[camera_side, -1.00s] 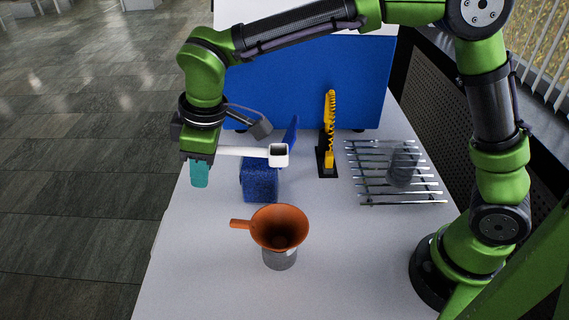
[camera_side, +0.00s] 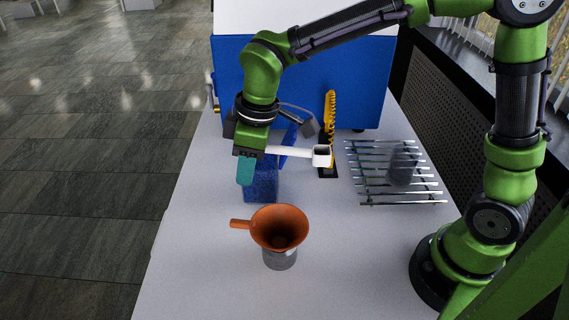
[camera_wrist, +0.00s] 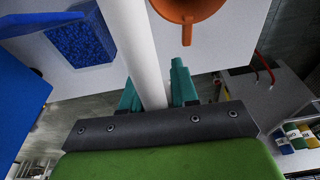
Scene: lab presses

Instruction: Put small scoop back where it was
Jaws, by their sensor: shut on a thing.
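A small white scoop (camera_side: 290,151) is held sideways by its handle, its square cup (camera_side: 322,155) pointing right in the side view. My gripper (camera_side: 245,171) has teal fingers shut on the handle. In the wrist view the white handle (camera_wrist: 142,55) runs between the teal fingers (camera_wrist: 157,88). The scoop is in the air, in front of a yellow stand (camera_side: 329,130) with a black base. Below and behind the gripper is a blue container of blue granules (camera_side: 262,183), partly hidden by the gripper; it also shows in the wrist view (camera_wrist: 85,42).
An orange funnel (camera_side: 280,228) sits on a grey jar (camera_side: 280,258) at the front. A rack of metal rods (camera_side: 420,187) with a dark translucent cup (camera_side: 402,165) is at right. A large blue box (camera_side: 300,80) stands behind.

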